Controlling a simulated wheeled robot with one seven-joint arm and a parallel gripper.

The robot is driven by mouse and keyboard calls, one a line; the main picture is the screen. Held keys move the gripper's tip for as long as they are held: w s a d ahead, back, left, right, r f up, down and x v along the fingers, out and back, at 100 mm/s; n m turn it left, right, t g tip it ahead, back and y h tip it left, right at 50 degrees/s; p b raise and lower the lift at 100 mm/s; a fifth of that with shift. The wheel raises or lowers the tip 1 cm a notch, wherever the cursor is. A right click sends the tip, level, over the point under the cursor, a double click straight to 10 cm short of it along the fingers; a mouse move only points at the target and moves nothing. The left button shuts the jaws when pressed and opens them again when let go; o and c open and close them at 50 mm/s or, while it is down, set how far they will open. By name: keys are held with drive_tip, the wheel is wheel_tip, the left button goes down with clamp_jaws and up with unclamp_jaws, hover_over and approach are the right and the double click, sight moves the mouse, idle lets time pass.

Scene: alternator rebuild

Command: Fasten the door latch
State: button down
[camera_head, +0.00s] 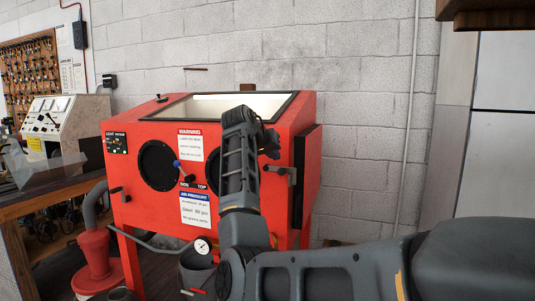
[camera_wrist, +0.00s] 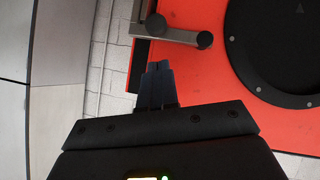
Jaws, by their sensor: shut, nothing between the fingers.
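The red blast cabinet (camera_head: 150,215) stands against the wall. A grey latch (camera_head: 282,171) is at the right end of its front, beside the dark-edged side door (camera_head: 308,175). In the wrist view the latch (camera_wrist: 172,33) shows as a grey bar with a round dark knob, lying across the red front near its edge. My gripper (camera_wrist: 159,70) has its dark blue fingers together and empty. The fingertips are just below the latch in that view, with a small gap in the picture; the depth between them is unclear.
A round black glove port (camera_wrist: 285,45) is to the right of the latch in the wrist view. A lever with a blue knob (camera_head: 177,163) sits on the cabinet front, and a pressure gauge (camera_head: 202,246) is below. A workbench (camera_head: 50,195) stands at the left.

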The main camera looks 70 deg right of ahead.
drive_tip(key=shift+s+d+f+m+t+b, duration=0.1)
drive_tip(key=shift+s+f+m+t+b, duration=0.5)
drive_tip(key=shift+t, duration=0.4)
drive_tip(key=shift+s+f+m+t+b, duration=0.35)
drive_tip(key=shift+s+f+m+t, duration=0.35)
drive_tip(key=shift+f+m+t, duration=0.25)
drive_tip(key=d+r+p+v, duration=0.1)
drive_tip(key=r+p+v, duration=0.1)
drive_tip(key=v, duration=1)
drive_tip(key=shift+r, duration=0.55)
drive_tip(key=shift+s+f, duration=0.1)
